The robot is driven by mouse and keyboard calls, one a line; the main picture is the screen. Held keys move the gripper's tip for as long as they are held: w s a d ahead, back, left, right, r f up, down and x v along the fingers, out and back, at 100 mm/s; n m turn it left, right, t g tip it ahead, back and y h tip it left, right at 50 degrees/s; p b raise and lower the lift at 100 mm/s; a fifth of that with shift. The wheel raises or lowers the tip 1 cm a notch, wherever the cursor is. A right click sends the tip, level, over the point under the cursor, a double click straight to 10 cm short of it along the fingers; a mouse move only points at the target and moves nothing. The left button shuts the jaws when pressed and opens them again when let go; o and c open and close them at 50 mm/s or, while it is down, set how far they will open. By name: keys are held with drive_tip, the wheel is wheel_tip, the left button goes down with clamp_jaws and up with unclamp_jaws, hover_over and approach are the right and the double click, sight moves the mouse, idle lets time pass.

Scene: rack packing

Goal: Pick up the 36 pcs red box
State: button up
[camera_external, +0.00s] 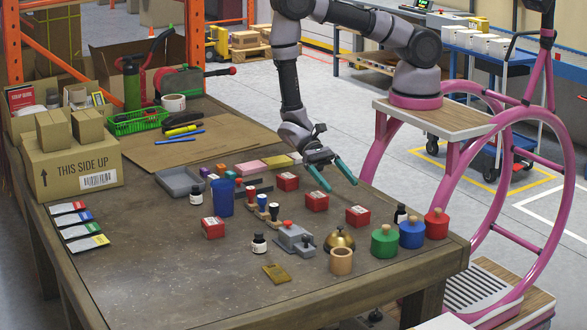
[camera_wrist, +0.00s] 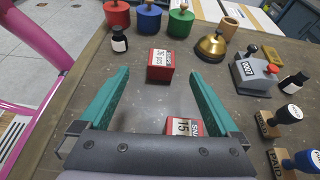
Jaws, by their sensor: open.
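My gripper (camera_external: 337,187) hangs over the table with its two teal fingers spread and nothing held between them. In the wrist view a red box (camera_wrist: 160,66) shows just past the fingertips, between them in the picture; its small label seems to read 36 pcs. This box also shows in the external view (camera_external: 358,216), to the front right of the fingers. Another red box (camera_wrist: 185,128), marked 15, shows lower between the fingers, partly hidden by the gripper body; in the external view it (camera_external: 317,202) sits below the fingers.
Two more red boxes, one behind (camera_external: 288,182) and one at left (camera_external: 213,228), sit on the table. Green (camera_external: 384,243), blue (camera_external: 411,234) and red (camera_external: 436,224) jars, a brass bell (camera_external: 340,238) and a black bottle (camera_external: 400,214) stand near.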

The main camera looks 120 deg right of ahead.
sight(358, 210)
drive_tip(key=shift+s+a+f, duration=0.1)
drive_tip(key=shift+a+f, duration=0.2)
drive_tip(key=shift+f, duration=0.05)
drive_tip(key=x, duration=0.4)
drive_tip(key=shift+a+f, duration=0.1)
drive_tip(key=shift+a, duration=0.15)
drive_tip(key=x, duration=0.5)
drive_tip(key=shift+w+a+f, duration=0.2)
drive_tip(key=shift+a, duration=0.1)
drive_tip(key=c, duration=1.5)
